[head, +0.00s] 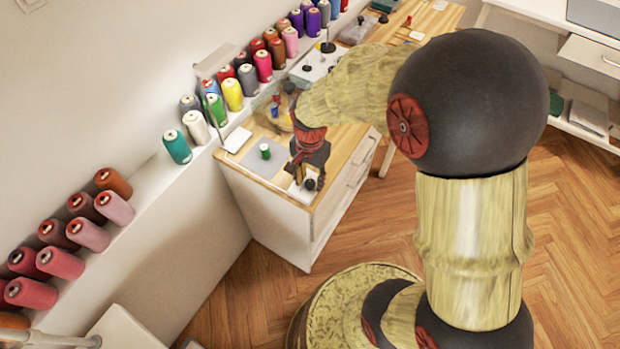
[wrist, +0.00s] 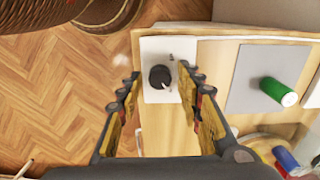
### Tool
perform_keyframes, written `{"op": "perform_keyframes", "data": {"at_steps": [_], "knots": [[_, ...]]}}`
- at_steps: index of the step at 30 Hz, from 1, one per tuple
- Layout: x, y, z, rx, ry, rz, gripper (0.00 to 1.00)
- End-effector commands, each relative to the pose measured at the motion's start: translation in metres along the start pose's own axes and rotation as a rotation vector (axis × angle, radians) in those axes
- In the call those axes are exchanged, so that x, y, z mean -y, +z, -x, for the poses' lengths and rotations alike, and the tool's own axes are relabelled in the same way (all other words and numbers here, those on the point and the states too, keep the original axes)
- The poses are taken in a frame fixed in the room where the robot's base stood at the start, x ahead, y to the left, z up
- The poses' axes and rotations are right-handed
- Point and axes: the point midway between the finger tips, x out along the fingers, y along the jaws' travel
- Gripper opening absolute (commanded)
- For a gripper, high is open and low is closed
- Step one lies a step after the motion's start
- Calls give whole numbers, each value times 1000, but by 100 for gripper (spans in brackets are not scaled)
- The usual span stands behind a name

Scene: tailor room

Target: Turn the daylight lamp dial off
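The dial (wrist: 160,77) is a round black knob with a light pointer mark, on a white plate (wrist: 154,47) at the edge of a wooden worktop. In the wrist view it lies between the two fingers of my gripper (wrist: 160,71), which are spread open with gaps on both sides. In the head view my gripper (head: 309,168) points down over the near end of the worktop, above the white plate (head: 298,194). It partly hides the dial there. I cannot tell how far the fingertips are above the dial.
Several thread cones line the wall ledge (head: 176,188). The wooden floor (head: 566,220) is open to the right of the cabinet (head: 262,208).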

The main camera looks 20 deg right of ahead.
Motion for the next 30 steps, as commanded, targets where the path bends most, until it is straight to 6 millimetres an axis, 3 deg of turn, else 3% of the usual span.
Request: {"op": "perform_keyframes", "data": {"at_steps": [18, 30], "knots": [[0, 0, 0, 0, 0, 0, 0], [0, 0, 1, 1, 1, 59, 0]]}}
